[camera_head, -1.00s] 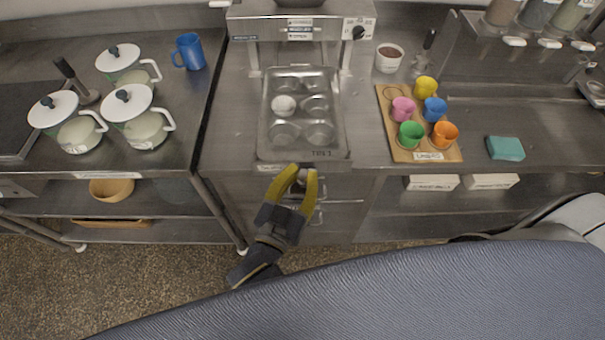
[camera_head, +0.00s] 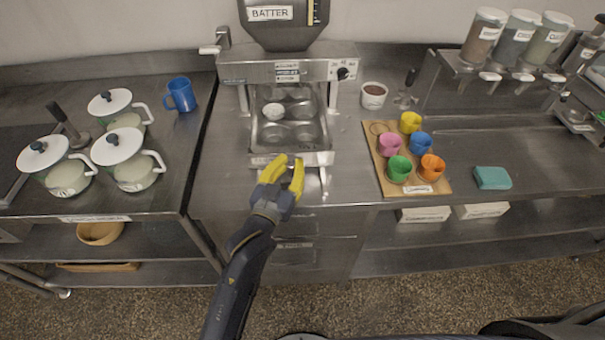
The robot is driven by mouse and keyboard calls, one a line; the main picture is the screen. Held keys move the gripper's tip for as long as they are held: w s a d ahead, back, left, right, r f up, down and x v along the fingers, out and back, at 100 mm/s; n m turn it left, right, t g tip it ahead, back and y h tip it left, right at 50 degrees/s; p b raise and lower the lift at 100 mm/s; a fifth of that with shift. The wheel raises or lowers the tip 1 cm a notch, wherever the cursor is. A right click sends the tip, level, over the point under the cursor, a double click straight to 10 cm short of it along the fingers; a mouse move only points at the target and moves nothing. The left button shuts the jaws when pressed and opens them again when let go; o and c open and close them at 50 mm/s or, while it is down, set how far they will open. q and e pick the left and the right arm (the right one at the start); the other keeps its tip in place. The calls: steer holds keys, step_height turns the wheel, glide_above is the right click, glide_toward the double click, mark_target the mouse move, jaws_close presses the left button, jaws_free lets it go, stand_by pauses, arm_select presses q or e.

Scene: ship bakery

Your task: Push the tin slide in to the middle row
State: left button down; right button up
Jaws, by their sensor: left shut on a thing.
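The tin slide (camera_head: 290,158) is a metal tray holding a muffin tin (camera_head: 289,146) with cups in rows. It sits on the steel counter under the batter machine (camera_head: 287,70). A left cup holds pale batter (camera_head: 274,111); the front two cups look empty. The back of the tin is hidden under the machine. My left gripper (camera_head: 284,166), with yellow fingers, is at the front edge of the slide, shut on its handle, which the fingers mostly hide. My right gripper is not in view.
Lidded pots (camera_head: 130,160) and a blue mug (camera_head: 181,95) stand on the left counter. A wooden board (camera_head: 380,165) with several coloured cups lies to the right, with a brown-filled cup (camera_head: 374,95) behind it. A teal sponge (camera_head: 492,178) is farther right. Counter directly beside the slide is clear.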

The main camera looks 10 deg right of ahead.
arm_select(q)
steer(key=c, duration=1.1)
jaws_free()
steer(key=v, duration=1.2)
steer(key=shift+s, duration=0.1)
